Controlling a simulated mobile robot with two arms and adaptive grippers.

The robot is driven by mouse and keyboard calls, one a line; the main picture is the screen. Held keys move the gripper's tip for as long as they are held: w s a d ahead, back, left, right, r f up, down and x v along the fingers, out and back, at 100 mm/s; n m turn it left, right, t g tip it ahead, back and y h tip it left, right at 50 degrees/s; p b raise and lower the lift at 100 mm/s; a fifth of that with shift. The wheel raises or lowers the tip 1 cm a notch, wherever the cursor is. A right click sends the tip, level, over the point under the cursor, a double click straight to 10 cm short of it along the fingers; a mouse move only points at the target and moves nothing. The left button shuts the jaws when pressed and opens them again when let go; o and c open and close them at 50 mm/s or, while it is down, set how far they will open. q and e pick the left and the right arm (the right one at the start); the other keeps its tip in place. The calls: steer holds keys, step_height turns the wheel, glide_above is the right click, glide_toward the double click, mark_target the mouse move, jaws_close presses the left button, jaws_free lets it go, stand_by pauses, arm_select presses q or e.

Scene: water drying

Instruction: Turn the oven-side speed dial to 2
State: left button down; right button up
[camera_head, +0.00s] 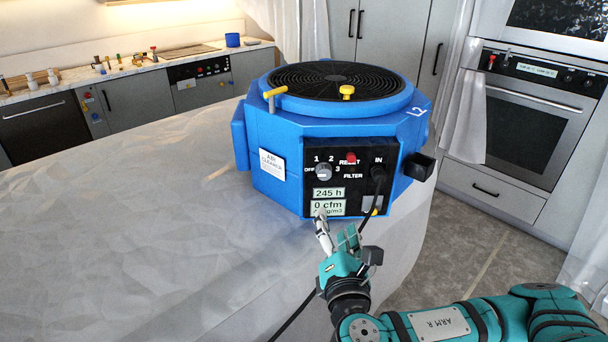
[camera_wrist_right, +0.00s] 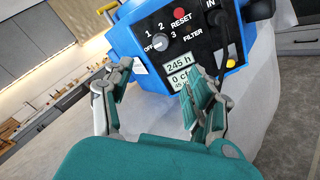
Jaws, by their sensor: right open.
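A blue air cleaner (camera_head: 285,150) stands on the sheet-covered surface, on the oven's side of the room. Its black control panel (camera_head: 345,153) carries a grey speed dial (camera_head: 323,172) with OFF, 1, 2 and 3 around it. The dial also shows in the right wrist view (camera_wrist_right: 159,42); its pointer is too small to read surely. The displays (camera_head: 328,200) read 245 h and 0 cfm. My right gripper (camera_head: 337,228) is open and empty, below and in front of the panel, apart from the dial. My left gripper is not in view.
A red RESET button (camera_head: 351,158) sits right of the dial, with a black cable (camera_head: 378,195) plugged in at IN. A yellow handle (camera_head: 276,96) and yellow knob (camera_head: 346,91) stand on top. The oven (camera_head: 525,110) is behind at right. The covered surface at left is clear.

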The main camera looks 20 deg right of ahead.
steer(key=p, duration=0.2)
glide_toward(326, 175)
steer(key=p+x, duration=0.2)
steer(key=x, duration=0.5)
steer(key=shift+w+d+r, duration=0.1)
steer(key=shift+w+r, duration=0.1)
steer(key=shift+w, duration=0.15)
steer(key=shift+w+d+f, duration=0.1)
steer(key=shift+w+d, duration=0.05)
steer(key=shift+w, duration=0.25)
steer(key=shift+c, duration=0.2)
steer(key=c, duration=1.1)
